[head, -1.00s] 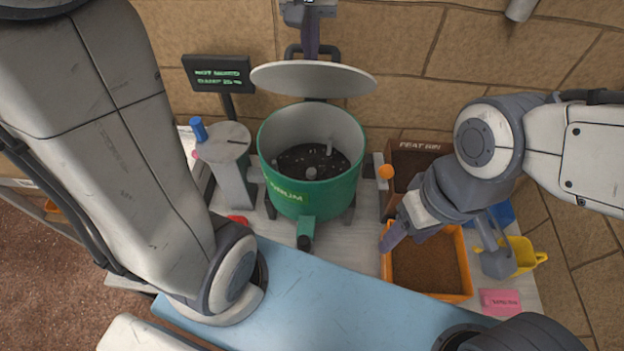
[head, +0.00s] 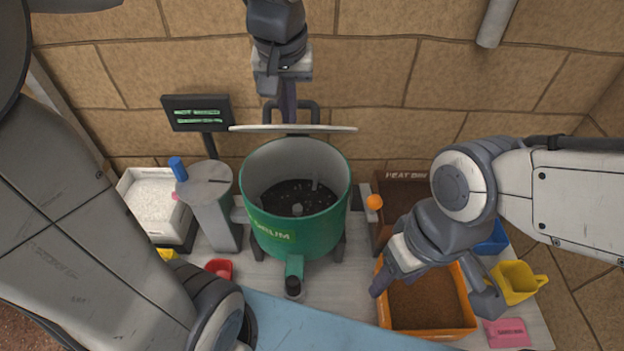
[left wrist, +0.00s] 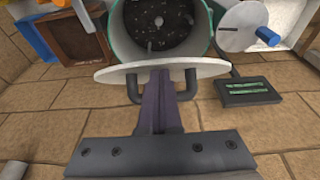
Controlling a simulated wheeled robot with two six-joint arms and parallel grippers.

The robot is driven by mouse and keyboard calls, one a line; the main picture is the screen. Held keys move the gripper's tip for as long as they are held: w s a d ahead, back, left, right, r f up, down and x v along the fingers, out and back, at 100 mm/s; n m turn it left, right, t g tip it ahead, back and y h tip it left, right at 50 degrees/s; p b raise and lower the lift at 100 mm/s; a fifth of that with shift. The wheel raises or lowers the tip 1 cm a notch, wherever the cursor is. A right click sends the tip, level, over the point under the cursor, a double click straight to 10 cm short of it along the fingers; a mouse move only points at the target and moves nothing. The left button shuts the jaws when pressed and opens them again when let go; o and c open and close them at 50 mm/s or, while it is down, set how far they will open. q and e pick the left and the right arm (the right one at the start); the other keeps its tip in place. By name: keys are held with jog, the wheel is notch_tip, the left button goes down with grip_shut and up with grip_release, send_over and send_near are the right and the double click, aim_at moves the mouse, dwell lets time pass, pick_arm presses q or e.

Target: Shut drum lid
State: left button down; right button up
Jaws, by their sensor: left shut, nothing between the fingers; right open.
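The green drum (head: 315,230) stands open in the middle of the bench, with dark material and small pegs inside. Its pale round lid (head: 330,128) is raised above the drum's back rim and shows almost edge-on in the head view. In the left wrist view the lid (left wrist: 108,74) lies across the drum's edge, with a dark handle (left wrist: 191,84) beside my fingers. My left gripper (head: 288,112) is shut and empty behind the lid; its fingertips (left wrist: 157,80) overlap the lid there, contact unclear. My right gripper (head: 432,290) is open above the orange tray (head: 425,333).
A peat bin (head: 385,178) stands right of the drum. A grey stand (head: 215,205) with a blue knob and a dark display (head: 197,113) are left. A red scoop (head: 219,268), a yellow scoop (head: 518,282) and a pink block (head: 507,334) lie around. The stone wall is behind.

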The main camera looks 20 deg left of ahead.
pick_arm(q)
jog(key=shift+s+f, duration=0.1)
jog(key=shift+s+d+f+b, duration=0.25)
jog(key=shift+s+f+b, duration=0.45)
jog(key=shift+f+b, duration=0.25)
jog(key=shift+s+d+f+b, duration=0.2)
jog(key=shift+s+f+b, duration=0.5)
jog(key=shift+f+b, duration=0.2)
jog(key=shift+f, duration=0.1)
jog(key=shift+s+d+f+b, duration=0.1)
jog(key=shift+s+f+b, duration=0.25)
jog(key=shift+f+b, duration=0.3)
jog(key=shift+s+d+f+b, duration=0.1)
jog(key=shift+s+f+b, duration=0.3)
jog(key=shift+f+b, duration=0.3)
jog(key=shift+s+d+f+b, duration=0.1)
jog(key=shift+s+f+b, duration=0.35)
jog(key=shift+f, duration=0.35)
jog(key=shift+w, duration=0.1)
